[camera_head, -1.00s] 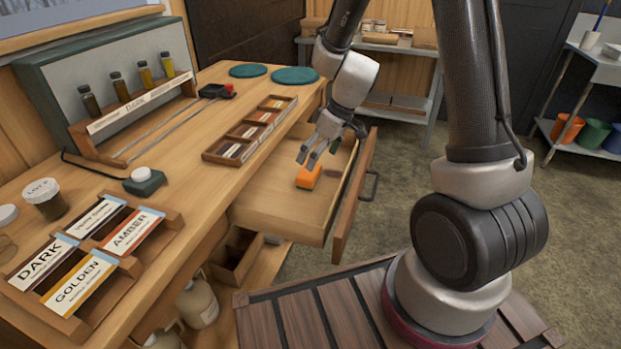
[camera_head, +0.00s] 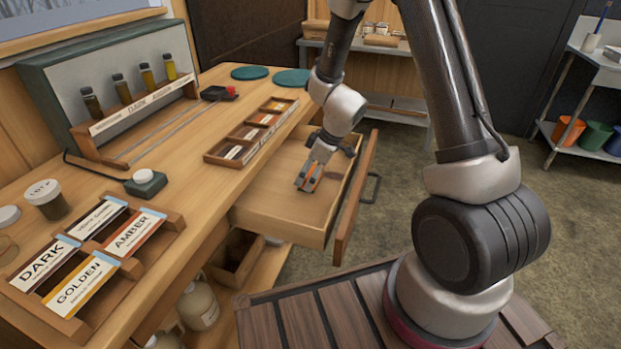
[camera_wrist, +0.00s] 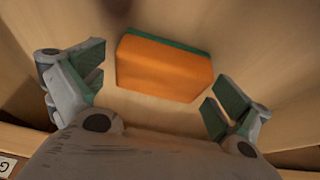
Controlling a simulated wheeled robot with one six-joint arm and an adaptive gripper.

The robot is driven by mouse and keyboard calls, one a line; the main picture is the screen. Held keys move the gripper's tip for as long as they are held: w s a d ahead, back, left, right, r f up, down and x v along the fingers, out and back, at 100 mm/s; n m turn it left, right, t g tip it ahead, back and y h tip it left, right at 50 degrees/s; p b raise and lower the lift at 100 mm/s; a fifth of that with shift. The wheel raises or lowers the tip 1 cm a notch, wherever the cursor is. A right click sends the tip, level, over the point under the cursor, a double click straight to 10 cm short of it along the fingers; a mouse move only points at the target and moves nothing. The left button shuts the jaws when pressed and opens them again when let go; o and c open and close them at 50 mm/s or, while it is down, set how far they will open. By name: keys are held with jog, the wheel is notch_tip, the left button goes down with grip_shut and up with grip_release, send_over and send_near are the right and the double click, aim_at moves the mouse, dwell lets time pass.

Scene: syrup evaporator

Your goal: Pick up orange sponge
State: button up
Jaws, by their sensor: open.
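The orange sponge (camera_wrist: 163,70) has a green scouring layer along its far edge. It lies on the bottom of the open wooden drawer (camera_head: 275,207). In the head view the sponge (camera_head: 311,178) shows only partly, behind my fingers. My gripper (camera_head: 308,184) is low in the drawer, right over the sponge. In the wrist view my gripper (camera_wrist: 150,92) is open, with one finger to the left of the sponge and one to the right. There are gaps between the sponge and both fingers.
The drawer front (camera_head: 354,200) stands to the right of my gripper. The wooden bench (camera_head: 200,190) edges the drawer on the left, with a divided sample tray (camera_head: 236,151) on it. The drawer floor around the sponge looks clear.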

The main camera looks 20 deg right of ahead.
aim_at(311, 172)
jog(key=c, duration=1)
jog(key=shift+r, duration=0.15)
notch_tip(311, 172, up, 10)
jog(key=shift+f, duration=0.1)
